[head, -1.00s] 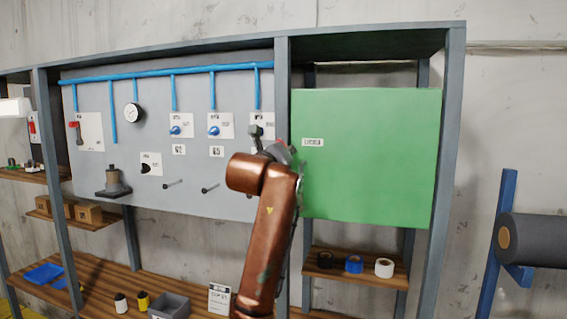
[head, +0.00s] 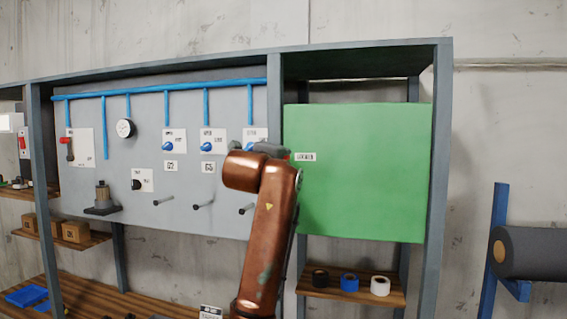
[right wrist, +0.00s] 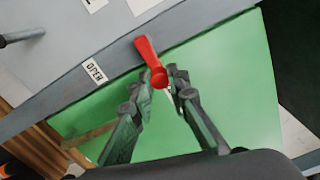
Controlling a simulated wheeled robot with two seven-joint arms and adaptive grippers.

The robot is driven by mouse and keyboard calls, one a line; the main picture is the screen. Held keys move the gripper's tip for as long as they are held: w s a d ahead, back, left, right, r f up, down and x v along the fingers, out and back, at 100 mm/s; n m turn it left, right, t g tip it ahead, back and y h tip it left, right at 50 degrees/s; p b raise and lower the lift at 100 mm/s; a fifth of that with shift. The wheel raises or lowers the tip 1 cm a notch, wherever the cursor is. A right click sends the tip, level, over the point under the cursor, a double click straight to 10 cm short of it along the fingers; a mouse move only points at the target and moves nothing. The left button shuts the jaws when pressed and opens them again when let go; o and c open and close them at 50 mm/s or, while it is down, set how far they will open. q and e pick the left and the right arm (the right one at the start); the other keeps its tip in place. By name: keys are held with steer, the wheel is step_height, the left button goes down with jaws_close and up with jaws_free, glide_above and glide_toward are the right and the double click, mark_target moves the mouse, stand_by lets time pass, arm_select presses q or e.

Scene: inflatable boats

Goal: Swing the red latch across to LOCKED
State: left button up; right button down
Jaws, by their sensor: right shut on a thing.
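The red latch (right wrist: 150,58) shows in the right wrist view at the edge between the grey panel and the green door (right wrist: 215,95). Its rounded knob end lies between the fingertips of my right gripper (right wrist: 161,80), which is shut on it. An "OPEN" label (right wrist: 93,70) is to the left of the latch. In the head view my right gripper (head: 268,149) is mostly hidden behind my wrist, at the left edge of the green door (head: 365,175). A small red bit (head: 289,156) shows there, beside the "LOCKED" label (head: 306,157). My left gripper is out of view.
The grey panel (head: 225,135) left of the door carries blue pipes, several blue valves (head: 206,146) and protruding pegs (head: 203,204). A shelf (head: 350,294) with rolls of tape is below the door. A dark roll (head: 535,247) stands out at the right.

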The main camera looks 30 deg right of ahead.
steer(key=shift+a, duration=0.1)
stand_by(0.3)
steer(key=c, duration=1.8)
jaws_free()
steer(key=shift+c, duration=0.2)
steer(key=v, duration=1.2)
steer(key=shift+w, duration=0.1)
